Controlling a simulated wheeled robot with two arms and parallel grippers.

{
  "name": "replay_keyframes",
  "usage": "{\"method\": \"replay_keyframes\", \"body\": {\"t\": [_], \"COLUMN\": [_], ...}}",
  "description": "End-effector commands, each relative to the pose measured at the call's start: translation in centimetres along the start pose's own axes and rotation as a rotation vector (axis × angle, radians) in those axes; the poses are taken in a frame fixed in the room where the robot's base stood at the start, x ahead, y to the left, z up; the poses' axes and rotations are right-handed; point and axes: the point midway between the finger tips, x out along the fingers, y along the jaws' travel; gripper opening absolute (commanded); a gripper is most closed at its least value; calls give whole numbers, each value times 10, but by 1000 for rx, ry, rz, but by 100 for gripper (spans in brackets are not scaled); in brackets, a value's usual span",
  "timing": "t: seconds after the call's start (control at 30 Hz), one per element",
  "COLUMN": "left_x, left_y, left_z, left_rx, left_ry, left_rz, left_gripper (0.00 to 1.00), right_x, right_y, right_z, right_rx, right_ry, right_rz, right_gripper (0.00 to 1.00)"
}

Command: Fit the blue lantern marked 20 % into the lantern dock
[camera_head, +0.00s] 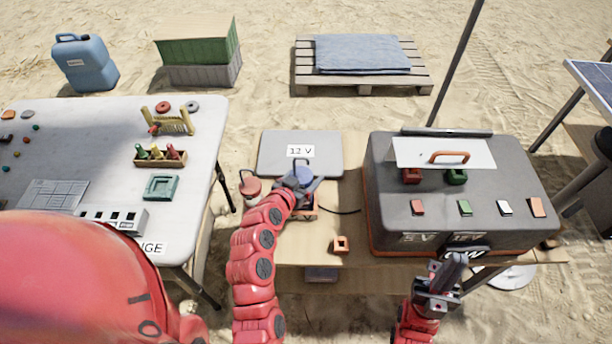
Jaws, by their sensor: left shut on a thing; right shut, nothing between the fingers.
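A blue lantern (303,172) shows at the tip of my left gripper (301,184), which is shut on it over the wooden table, in front of the grey 12 V panel (268,150). The gripper hides part of the lantern, and no 20 % mark can be read. A reddish lantern (250,188) stands just left of it. A small orange square holder (341,245) with an opening lies on the table to the right; I cannot tell whether it is the lantern dock. My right gripper (448,274) is shut and empty, in front of the grey case.
The large grey case (470,190) with switches, coloured blocks and an orange-handled panel fills the table's right side. A white table (100,120) with a bottle rack (160,155) and a teal square tray (162,187) stands left, across a gap. Bare wood shows around the orange holder.

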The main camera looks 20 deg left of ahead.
Motion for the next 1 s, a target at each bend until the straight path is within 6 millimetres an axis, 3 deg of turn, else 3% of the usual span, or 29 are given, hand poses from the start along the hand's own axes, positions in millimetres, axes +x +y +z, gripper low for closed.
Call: {"method": "replay_keyframes", "body": {"t": [1.0], "left_x": [10], "left_y": [0], "left_z": [24], "left_rx": [0], "left_ry": [2], "left_rz": [0], "left_gripper": [5], "right_x": [-26], "right_y": [-1], "right_z": [4], "right_rx": [0], "right_ry": [0], "right_rz": [0], "right_gripper": [0]}}
